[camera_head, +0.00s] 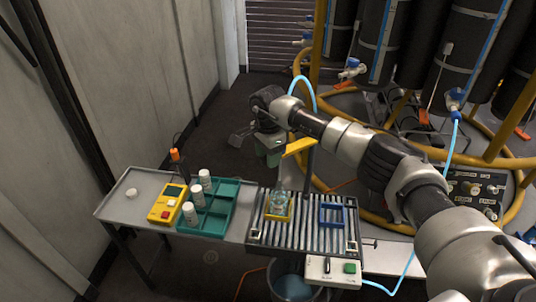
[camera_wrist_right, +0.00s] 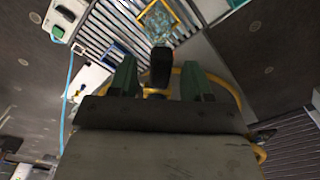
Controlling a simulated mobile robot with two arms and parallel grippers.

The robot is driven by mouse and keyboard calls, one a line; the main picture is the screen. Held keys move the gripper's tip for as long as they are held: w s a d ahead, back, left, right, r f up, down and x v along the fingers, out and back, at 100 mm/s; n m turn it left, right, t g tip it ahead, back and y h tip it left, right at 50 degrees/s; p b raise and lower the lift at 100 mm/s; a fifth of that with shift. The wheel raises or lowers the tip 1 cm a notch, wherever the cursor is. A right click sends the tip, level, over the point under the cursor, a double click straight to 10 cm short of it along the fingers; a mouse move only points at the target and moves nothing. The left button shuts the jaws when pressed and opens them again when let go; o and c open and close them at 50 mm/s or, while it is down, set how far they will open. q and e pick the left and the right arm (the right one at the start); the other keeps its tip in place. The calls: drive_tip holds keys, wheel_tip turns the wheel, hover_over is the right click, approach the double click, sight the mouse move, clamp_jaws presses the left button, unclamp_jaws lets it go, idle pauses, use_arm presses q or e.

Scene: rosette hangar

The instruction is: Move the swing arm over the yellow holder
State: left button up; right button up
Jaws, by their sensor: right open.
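The swing arm (camera_head: 300,146) is a yellow bar on a grey post above the slatted rack. The yellow holder (camera_head: 290,217) sits on the rack with a clear glass bottle (camera_head: 279,199) standing in it. My right gripper (camera_head: 274,158) is open, at the left end of the swing arm, behind and above the yellow holder. In the right wrist view, a dark upright piece (camera_wrist_right: 160,68) shows between the green fingers of the open right gripper (camera_wrist_right: 160,80), apart from both; the bottle (camera_wrist_right: 158,22) and yellow holder (camera_wrist_right: 175,14) lie beyond it. My left gripper is out of view.
A blue holder (camera_head: 332,224) sits right of the yellow one. A green tray (camera_head: 217,209) with several white containers and a yellow device (camera_head: 166,204) stand left. A control box (camera_head: 333,271) is at the rack's front, above a bucket (camera_head: 292,288). Hoses and black cylinders fill the right back.

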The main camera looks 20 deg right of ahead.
wheel_tip(320, 180, up, 11)
drive_tip(key=b, duration=0.1)
drive_tip(key=shift+f, duration=0.15)
idle(0.4)
